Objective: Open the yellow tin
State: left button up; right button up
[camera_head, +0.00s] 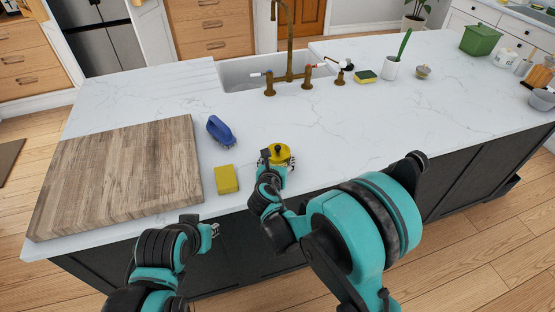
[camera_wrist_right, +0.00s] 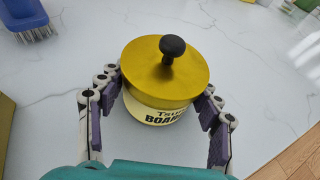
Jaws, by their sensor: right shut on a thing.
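The yellow tin (camera_head: 278,153) stands on the white countertop near its front edge. In the right wrist view the tin's yellow lid (camera_wrist_right: 165,72) with a black knob (camera_wrist_right: 172,46) sits on top, above a cream label with dark lettering (camera_wrist_right: 172,115). My right gripper (camera_head: 272,160) is shut on the tin, with its fingers on either side below the lid; they also show in the right wrist view (camera_wrist_right: 160,105). My left gripper (camera_head: 211,230) is at the counter's front edge, left of the tin and apart from it. Its finger opening is too small to tell.
A yellow block (camera_head: 227,179) and a blue brush (camera_head: 220,130) lie left of the tin. A large wooden board (camera_head: 120,175) covers the counter's left part. The sink (camera_head: 245,75) with a brass faucet (camera_head: 290,50) is behind.

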aim_at(277, 151)
jog(key=shift+r+p, duration=0.45)
jog(key=shift+r, duration=0.4)
notch_tip(277, 151, up, 3)
jog(key=shift+f+p, duration=0.2)
jog(key=shift+p, duration=0.4)
jog(key=s+d+r+p, duration=0.3)
jog(key=s+d+r, duration=0.3)
jog(key=s, duration=0.3)
jog(key=shift+d+r+p, duration=0.35)
jog(key=shift+d+r, duration=0.05)
jog(key=shift+d, duration=0.4)
